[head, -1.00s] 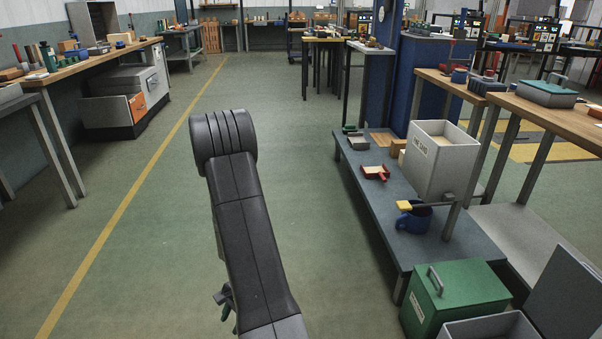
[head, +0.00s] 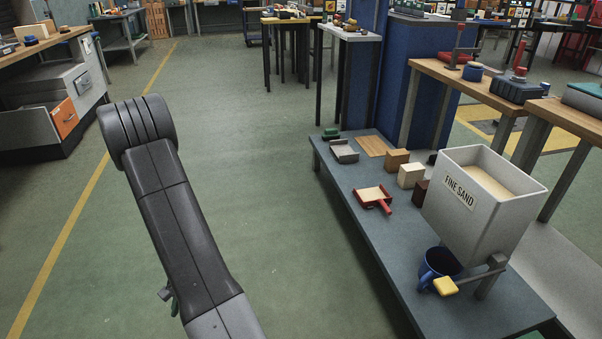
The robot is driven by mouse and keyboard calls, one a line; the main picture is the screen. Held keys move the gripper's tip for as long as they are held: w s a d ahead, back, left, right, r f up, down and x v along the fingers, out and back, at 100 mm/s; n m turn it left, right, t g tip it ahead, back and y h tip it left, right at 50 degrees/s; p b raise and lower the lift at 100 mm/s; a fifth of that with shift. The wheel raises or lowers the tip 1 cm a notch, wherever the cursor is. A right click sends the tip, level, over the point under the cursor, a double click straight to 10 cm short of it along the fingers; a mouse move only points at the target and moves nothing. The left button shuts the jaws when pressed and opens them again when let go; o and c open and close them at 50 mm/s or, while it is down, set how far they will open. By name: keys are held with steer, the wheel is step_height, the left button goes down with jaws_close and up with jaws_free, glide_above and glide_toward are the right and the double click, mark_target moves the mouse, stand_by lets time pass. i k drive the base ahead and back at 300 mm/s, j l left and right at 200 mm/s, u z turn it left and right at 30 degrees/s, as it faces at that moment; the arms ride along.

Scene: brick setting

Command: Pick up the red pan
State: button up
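The red pan (head: 373,197) lies on the low grey-blue bench (head: 395,248) right of centre in the head view. It is a small square pan with a short red handle toward the lower right, and a tan, sand-like surface fills its inside. My arm reaches up the left part of the view, over the floor and well to the left of the bench. My gripper cannot be made out; only dark arm links show. Nothing covers the pan.
On the bench, a bin labelled FINE SAND (head: 460,205) stands right of the pan, with a blue mug (head: 437,266) in front. Blocks (head: 411,175) stand behind the pan, and a grey pan (head: 343,151) lies farther back. Open floor (head: 275,220) lies between my arm and the bench.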

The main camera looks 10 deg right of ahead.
mark_target(376, 196)
steer(key=i+z, duration=0.15)
steer(key=i, duration=0.25)
steer(key=i+j+z, duration=0.15)
steer(key=i, duration=0.3)
steer(key=i+j+z, duration=0.15)
steer(key=i, duration=0.25)
steer(key=i+j+z, duration=0.15)
steer(key=i, duration=0.25)
steer(key=i+j+z, duration=0.1)
steer(key=i+z, duration=0.15)
steer(key=z, duration=0.25)
steer(key=i+j+z, duration=0.15)
steer(key=z, duration=0.3)
steer(key=i+j+z, duration=0.2)
steer(key=z, duration=0.3)
steer(key=i+j+z, duration=0.1)
steer(key=j+z, duration=0.35)
steer(key=i+j+z, duration=0.1)
steer(key=z, duration=0.35)
steer(key=i+j+z, duration=0.15)
steer(key=z, duration=0.35)
steer(key=j+z, duration=0.2)
steer(key=z, duration=0.25)
steer(key=i+j+z, duration=0.1)
steer(key=j+z, duration=0.15)
steer(key=z, duration=0.25)
steer(key=j+z, duration=0.25)
